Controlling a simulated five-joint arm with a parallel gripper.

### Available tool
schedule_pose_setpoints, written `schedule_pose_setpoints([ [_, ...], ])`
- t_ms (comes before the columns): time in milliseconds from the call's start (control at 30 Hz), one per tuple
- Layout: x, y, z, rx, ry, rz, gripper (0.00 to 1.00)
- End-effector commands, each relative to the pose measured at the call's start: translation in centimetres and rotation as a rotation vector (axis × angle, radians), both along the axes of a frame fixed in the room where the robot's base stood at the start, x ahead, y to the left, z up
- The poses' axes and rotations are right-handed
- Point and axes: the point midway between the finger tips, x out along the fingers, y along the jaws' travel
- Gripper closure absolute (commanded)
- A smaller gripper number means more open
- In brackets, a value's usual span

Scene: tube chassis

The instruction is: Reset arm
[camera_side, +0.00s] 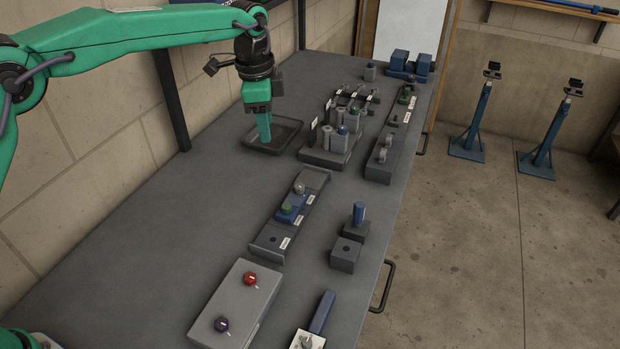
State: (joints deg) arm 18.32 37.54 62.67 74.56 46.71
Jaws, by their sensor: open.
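My green arm reaches in from the upper left. My gripper (264,128) points down above a shallow dark tray (287,136) at the back left of the grey workbench (150,225). The fingers look narrow from this side, and the gap between them does not show. I see nothing held in them. I cannot tell whether the fingertips touch the tray floor.
Right of the tray stands a rack (328,154) with several cylinders. A long fixture (268,238) with a blue block lies mid-bench. A grey box (238,297) with red and purple knobs is in front. The bench's left side is clear.

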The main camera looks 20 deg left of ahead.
Motion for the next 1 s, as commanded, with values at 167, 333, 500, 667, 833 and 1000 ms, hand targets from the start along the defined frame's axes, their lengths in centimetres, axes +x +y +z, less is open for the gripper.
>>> schedule_pose_setpoints([
  [167,-2.3,2.7,3.2,-0.021,-0.036,0.112,0.57],
  [333,-4.9,5.1,5.6,-0.042,-0.07,0.216,0.57],
  [500,-7.8,7.4,7.5,-0.065,-0.103,0.321,0.57],
  [667,-10.8,9.4,8.8,-0.088,-0.133,0.419,0.57],
  [833,-14.2,11.4,9.6,-0.113,-0.166,0.521,0.57],
  [1000,-17.7,13.1,9.9,-0.142,-0.197,0.624,0.57],
])
